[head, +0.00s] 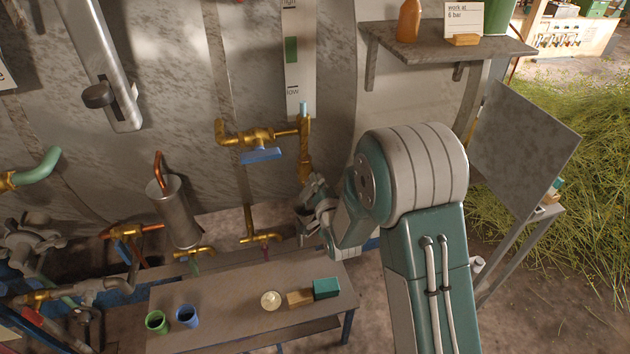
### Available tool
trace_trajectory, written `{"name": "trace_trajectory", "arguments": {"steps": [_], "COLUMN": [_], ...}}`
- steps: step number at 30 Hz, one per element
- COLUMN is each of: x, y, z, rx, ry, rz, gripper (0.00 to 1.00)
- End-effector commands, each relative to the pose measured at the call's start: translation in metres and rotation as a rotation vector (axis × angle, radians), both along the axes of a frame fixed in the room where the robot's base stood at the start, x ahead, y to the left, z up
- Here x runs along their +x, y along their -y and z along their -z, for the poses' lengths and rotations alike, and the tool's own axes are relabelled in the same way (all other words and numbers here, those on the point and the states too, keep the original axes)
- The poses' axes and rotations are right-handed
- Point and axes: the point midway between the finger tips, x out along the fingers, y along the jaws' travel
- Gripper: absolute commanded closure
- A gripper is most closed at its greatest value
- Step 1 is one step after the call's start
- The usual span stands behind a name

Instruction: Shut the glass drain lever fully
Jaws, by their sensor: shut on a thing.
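The gauge glass (303,108) shows as a short pale blue tube in front of a white high/low strip. A brass drain fitting (305,160) runs down below it. My gripper (313,193) is at the lower end of this fitting, shut on what appears to be the glass drain lever. The lever itself is hidden by the fingers, so its angle cannot be told. My arm comes in from the right and covers the area right of the fitting.
A brass valve with a blue lever (261,155) is just left of the fitting. A shelf (445,45) juts out at upper right.

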Motion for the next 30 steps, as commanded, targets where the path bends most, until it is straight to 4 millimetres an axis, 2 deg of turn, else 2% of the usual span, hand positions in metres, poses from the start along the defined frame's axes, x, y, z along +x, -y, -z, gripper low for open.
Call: {"name": "trace_trajectory", "arguments": {"steps": [18, 30], "x": [0.003, 0.003], "y": [0.010, 0.012], "z": [0.014, 0.022], "rx": [0.555, 0.817], "ry": [-0.162, -0.239], "rz": [0.004, 0.006], "gripper": [1.00, 1.00]}}
